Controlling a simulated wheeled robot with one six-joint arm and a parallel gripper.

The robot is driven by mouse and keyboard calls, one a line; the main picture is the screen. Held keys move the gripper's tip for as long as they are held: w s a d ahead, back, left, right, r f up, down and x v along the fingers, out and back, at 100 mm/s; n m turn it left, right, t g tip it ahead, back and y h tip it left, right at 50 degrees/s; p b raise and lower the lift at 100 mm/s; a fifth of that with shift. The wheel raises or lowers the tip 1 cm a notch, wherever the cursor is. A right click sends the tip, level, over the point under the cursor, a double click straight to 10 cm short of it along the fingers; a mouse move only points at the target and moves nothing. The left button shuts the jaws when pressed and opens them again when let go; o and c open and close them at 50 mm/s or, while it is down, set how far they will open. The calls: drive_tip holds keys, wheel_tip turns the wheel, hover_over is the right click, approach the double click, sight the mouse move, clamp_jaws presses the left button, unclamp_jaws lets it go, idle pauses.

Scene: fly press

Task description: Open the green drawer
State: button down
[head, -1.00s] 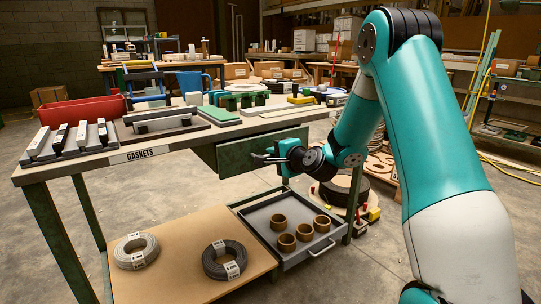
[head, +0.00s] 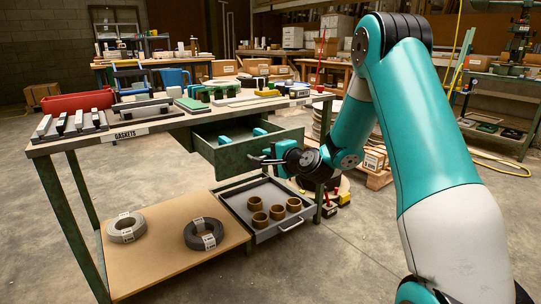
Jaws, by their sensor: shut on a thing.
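The green drawer (head: 234,158) under the workbench top is pulled partly out toward me, and teal objects (head: 226,139) show inside it. My gripper (head: 262,158) is at the drawer's front face, near its middle, and is shut on the drawer's handle. The handle itself is mostly hidden by the fingers and too small to make out.
The workbench (head: 160,128) carries a red bin (head: 80,104), dark blocks and green parts. Below are an open grey tray (head: 262,234) with several brown rings and a shelf (head: 170,262) with two coils. The floor in front is clear.

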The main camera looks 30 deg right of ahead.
drive_tip(key=shift+s+d, duration=0.1)
drive_tip(key=shift+d, duration=0.15)
drive_tip(key=c, duration=1.2)
unclamp_jaws()
drive_tip(key=shift+a, duration=0.2)
drive_tip(key=shift+b+v, duration=5.15)
drive_tip(key=shift+v, duration=3.55)
drive_tip(key=shift+a, duration=0.1)
